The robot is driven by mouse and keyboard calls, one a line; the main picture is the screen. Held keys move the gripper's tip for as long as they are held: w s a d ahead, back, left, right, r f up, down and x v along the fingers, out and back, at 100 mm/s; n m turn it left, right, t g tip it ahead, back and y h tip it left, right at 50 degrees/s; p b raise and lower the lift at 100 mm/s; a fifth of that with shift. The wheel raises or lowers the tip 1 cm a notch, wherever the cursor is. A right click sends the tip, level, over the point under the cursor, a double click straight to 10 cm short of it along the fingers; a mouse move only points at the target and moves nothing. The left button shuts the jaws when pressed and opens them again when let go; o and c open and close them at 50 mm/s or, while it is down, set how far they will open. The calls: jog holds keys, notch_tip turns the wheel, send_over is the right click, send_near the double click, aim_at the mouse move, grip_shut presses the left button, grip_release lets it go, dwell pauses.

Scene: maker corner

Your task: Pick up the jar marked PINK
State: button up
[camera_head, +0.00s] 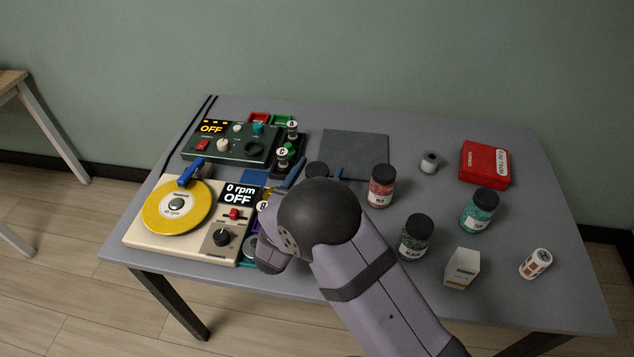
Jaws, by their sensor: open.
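No label reading PINK is legible in this view. A dark round top like a jar lid (317,169) shows just beyond my arm, and its body and any label are hidden. My gripper (317,174) is mostly hidden behind my wrist. Two blue finger-like tips show on either side of that dark top, apart from each other, so it looks open; contact cannot be told. A jar with reddish contents (381,188) stands upright to the right, its label too small to read surely. A black jar (416,238) and a teal jar (479,211) stand farther right.
A turntable device (140,236) and a green control box (222,145) fill the table's left. A grey mat (355,150) lies behind. A red box (485,163), small grey cylinder (429,162), white carton (462,268) and patterned cylinder (536,263) are right.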

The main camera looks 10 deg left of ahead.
aim_at(322, 163)
jog(key=shift+x, duration=1.75)
jog(key=shift+a+r, duration=0.1)
jog(key=shift+c, duration=0.2)
jog(key=c, duration=1.4)
jog(key=shift+o, duration=0.2)
jog(key=shift+r, duration=0.1)
